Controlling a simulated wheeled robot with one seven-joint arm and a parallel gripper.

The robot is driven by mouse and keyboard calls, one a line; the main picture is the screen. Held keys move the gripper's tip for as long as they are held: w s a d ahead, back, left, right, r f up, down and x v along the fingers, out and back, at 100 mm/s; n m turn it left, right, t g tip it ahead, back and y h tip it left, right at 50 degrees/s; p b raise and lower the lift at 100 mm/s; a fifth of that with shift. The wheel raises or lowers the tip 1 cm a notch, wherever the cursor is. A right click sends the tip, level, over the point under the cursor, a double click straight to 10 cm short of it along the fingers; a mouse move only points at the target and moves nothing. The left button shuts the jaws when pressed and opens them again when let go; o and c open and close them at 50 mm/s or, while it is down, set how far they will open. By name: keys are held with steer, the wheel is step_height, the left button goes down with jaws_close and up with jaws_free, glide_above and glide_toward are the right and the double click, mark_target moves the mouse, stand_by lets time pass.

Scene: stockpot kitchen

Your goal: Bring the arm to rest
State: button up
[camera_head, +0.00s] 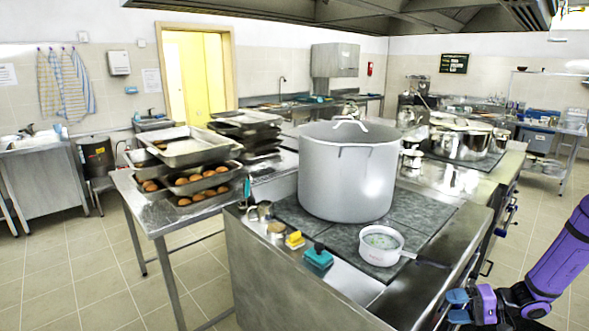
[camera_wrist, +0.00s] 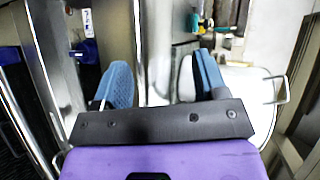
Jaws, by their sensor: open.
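My gripper (camera_head: 457,306) is at the lower right in the head view, at the end of my purple arm (camera_head: 563,252). Its two blue fingers are apart with nothing between them. It is beside the right front of the steel cooking block (camera_head: 262,275), touching nothing that I can see. In the wrist view the open gripper (camera_wrist: 163,80) shows its two blue pads with a clear gap, and a steel edge lies beyond. Part of a large pale round pot shows behind the right finger.
Yellow and teal sponges (camera_head: 318,257) lie at the block's front. Stacked trays (camera_head: 195,147) stand left. Tiled floor is free at right.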

steer(key=s+a+r+n+g+h, duration=0.2)
steer(key=s+a+r+g+h, duration=0.3)
steer(key=r, duration=0.8)
steer(key=a+r+n+h, duration=0.25)
steer(key=a+r, duration=0.45)
steer(key=r, duration=0.7)
steer(key=s+a+r+t+h, duration=0.2)
steer(key=s+r+t+h, duration=0.1)
steer(key=s+r, duration=0.4)
steer(key=s+a+r+t+h, duration=0.2)
steer(key=s+a+r+h, duration=0.1)
steer(key=s+r, duration=0.4)
steer(key=shift+s+a+r+t, duration=0.15)
steer(key=shift+s+a+t, duration=0.25)
steer(key=shift+s, duration=1.1)
steer(key=shift+m, duration=0.25)
